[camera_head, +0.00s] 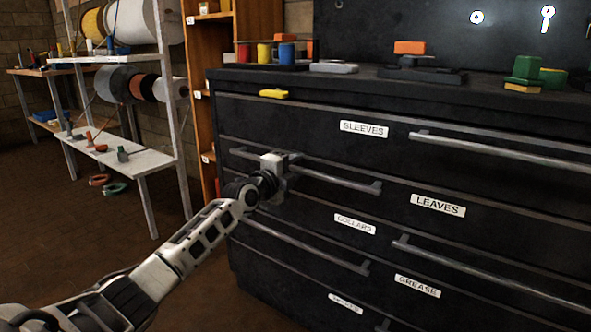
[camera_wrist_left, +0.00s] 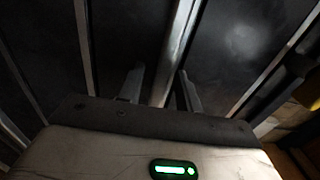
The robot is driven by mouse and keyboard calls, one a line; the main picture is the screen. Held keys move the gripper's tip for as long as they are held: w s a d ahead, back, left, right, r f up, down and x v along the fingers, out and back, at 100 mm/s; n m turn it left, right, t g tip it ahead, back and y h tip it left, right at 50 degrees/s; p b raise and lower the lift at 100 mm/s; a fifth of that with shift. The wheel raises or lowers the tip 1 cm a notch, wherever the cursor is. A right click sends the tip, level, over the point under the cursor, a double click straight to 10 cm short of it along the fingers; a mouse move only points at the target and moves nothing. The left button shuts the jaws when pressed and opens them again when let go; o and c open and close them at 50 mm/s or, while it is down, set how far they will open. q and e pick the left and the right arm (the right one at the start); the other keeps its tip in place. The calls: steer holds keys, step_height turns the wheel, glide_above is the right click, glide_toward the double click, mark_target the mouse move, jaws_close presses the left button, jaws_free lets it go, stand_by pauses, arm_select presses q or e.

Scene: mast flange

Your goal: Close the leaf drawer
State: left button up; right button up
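The leaf drawer (camera_head: 480,222) is a dark drawer front in the second row of the black cabinet, labelled LEAVES. Its grey bar handle (camera_head: 335,180) is on the left part of the front. I cannot clearly tell how far the drawer stands out. My left gripper (camera_head: 281,176) is at the left half of this handle. In the left wrist view the handle bar (camera_wrist_left: 181,40) runs between the two fingers of the left gripper (camera_wrist_left: 160,80). The fingers stand apart, with a gap visible beside the bar. My right gripper is out of view.
Other drawers, labelled SLEEVES (camera_head: 363,129), COLLARS (camera_head: 355,223) and GREASE (camera_head: 418,285), lie above and below with similar bar handles. A white rack (camera_head: 150,160) with spools stands left. The floor between is clear.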

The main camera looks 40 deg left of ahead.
arm_select(q)
steer(key=shift+s, duration=0.2)
steer(key=shift+s+p, duration=0.35)
steer(key=shift+p, duration=0.05)
steer(key=s+p, duration=0.1)
steer(key=s, duration=0.1)
steer(key=shift+s, duration=0.35)
steer(key=s+p, duration=0.4)
steer(key=s, duration=0.8)
steer(key=shift+p, duration=0.35)
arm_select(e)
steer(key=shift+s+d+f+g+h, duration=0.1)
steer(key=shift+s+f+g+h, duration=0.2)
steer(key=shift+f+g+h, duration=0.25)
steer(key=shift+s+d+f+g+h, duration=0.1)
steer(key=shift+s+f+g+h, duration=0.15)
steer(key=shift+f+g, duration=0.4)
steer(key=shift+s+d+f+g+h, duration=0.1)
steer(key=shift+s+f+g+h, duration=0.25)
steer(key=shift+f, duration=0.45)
arm_select(q)
steer(key=shift+s, duration=0.1)
